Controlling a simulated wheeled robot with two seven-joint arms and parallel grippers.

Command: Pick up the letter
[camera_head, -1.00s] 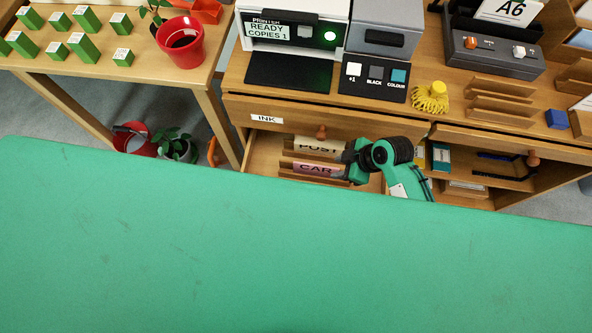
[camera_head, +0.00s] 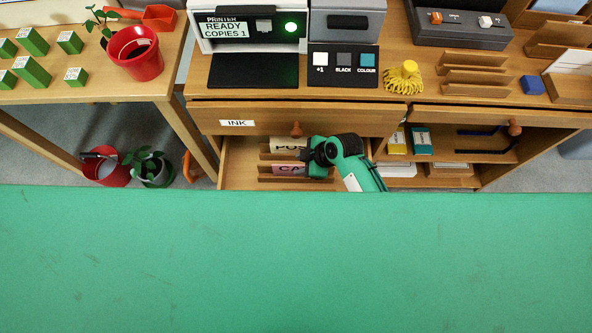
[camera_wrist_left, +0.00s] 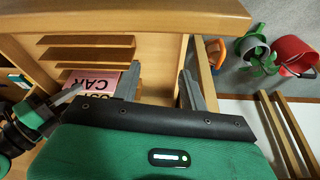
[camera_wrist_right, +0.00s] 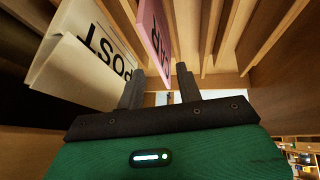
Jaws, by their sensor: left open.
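No piece is plainly marked as the letter. A cream piece marked POST (camera_head: 288,146) and a pink piece marked CAR (camera_head: 287,169) stand in slots of the open drawer; both also show in the right wrist view, POST (camera_wrist_right: 85,60) and pink (camera_wrist_right: 153,35). My right gripper (camera_head: 308,156) is at the right ends of these pieces. In the right wrist view its fingers (camera_wrist_right: 160,88) are apart, with the pink piece's lower end in line with the gap; contact cannot be told. My left gripper (camera_wrist_left: 160,85) is open and empty, above the drawer near the pink piece (camera_wrist_left: 100,82).
The drawer's front bears an INK label (camera_head: 237,123). A printer (camera_head: 250,30) and a yellow tasselled object (camera_head: 404,80) stand on the desk. Wooden slots (camera_head: 475,75) are at the right. A red bucket (camera_head: 105,168) and a plant (camera_head: 150,168) are on the floor.

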